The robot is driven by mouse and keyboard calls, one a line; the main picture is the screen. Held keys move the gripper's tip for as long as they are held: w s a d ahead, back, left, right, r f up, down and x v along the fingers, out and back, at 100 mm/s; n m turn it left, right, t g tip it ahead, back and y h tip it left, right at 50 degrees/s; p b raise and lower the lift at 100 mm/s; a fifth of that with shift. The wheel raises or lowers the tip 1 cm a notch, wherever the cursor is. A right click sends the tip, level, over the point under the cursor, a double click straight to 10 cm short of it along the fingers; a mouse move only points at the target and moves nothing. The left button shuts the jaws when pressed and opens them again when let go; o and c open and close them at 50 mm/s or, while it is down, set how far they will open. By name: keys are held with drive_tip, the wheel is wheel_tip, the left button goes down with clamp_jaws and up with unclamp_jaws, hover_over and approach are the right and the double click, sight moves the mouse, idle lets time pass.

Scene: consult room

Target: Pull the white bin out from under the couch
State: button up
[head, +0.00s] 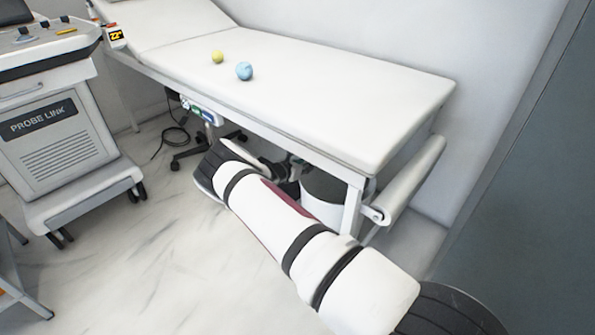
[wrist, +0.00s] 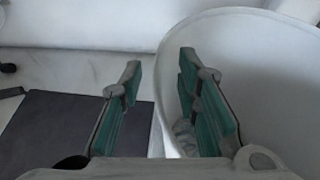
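The white bin (head: 326,213) is a round open container standing on the floor under the near end of the couch (head: 330,90). In the head view my arm hides part of it. In the wrist view the bin (wrist: 275,60) fills the right side, with its rim curving past the fingers. My gripper (wrist: 160,65) is open, with green pads. The near-left wall of the bin lies between the fingers: the right finger is over the inside, the left finger outside. No contact with the wall shows. Something pale and crumpled lies inside the bin.
A couch leg (head: 352,208) and a padded roll (head: 411,182) stand close to the bin. A wheeled cart (head: 62,135) is at left. A yellow ball (head: 218,57) and a blue ball (head: 244,71) lie on the couch. A dark flat panel (wrist: 70,130) is left of the gripper. Floor at front left is clear.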

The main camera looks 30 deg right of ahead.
drive_tip(key=shift+b+x, duration=0.35)
drive_tip(key=shift+x, duration=0.85)
clamp_jaws()
